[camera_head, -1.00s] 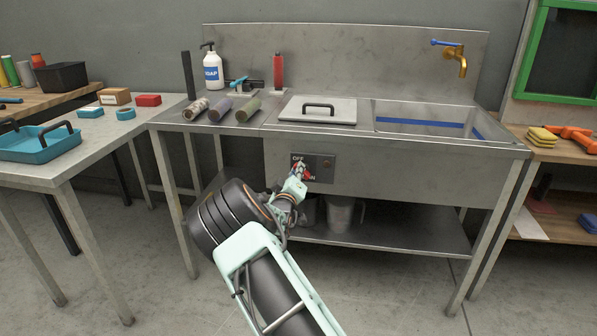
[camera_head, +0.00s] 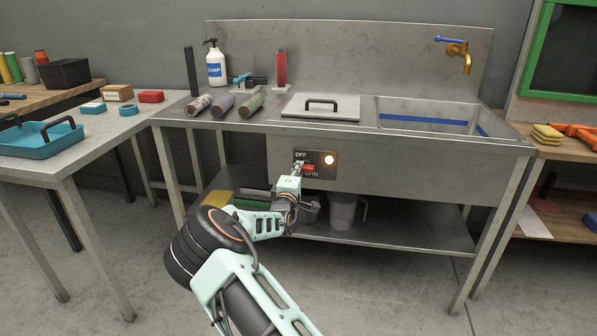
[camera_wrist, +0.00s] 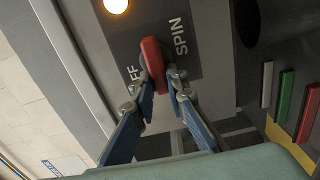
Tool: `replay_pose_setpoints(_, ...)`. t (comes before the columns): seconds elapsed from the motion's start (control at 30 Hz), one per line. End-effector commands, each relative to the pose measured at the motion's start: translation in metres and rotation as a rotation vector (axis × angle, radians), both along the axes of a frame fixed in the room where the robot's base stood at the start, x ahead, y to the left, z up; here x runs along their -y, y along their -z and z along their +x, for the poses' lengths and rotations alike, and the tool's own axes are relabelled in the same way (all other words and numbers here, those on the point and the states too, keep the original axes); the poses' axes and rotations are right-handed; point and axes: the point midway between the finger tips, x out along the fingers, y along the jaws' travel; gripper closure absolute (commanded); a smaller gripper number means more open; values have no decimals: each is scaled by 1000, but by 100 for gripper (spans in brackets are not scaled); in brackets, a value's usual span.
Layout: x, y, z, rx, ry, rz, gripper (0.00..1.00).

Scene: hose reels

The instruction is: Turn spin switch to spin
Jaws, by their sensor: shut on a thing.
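The red spin switch (camera_head: 309,167) sits on a dark panel (camera_head: 324,171) on the front of the steel sink unit. The words OFF above and SPIN below flank it. The round indicator lamp (camera_head: 329,160) beside it glows bright. My gripper (camera_head: 299,169) is at the switch's left side. In the wrist view, the red switch handle (camera_wrist: 152,56) lies between the two fingertips of my gripper (camera_wrist: 159,78), which is shut on it. SPIN reads to the right of the handle there, and OFF is partly covered by a finger. The lit lamp (camera_wrist: 116,4) shows at the top edge.
A shelf (camera_head: 400,236) below the panel holds a grey jug (camera_head: 342,212) and coloured blocks. The steel worktop with a handled lid (camera_head: 320,108) and basin is above. A side table (camera_head: 50,172) stands left. Floor in front is clear.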

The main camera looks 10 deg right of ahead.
Motion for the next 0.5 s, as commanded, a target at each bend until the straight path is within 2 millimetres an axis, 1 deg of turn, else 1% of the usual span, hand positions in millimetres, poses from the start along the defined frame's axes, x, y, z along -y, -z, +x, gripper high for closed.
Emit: replay_pose_setpoints(0.5, 0, 1, 0, -10, -1, -31, 100)
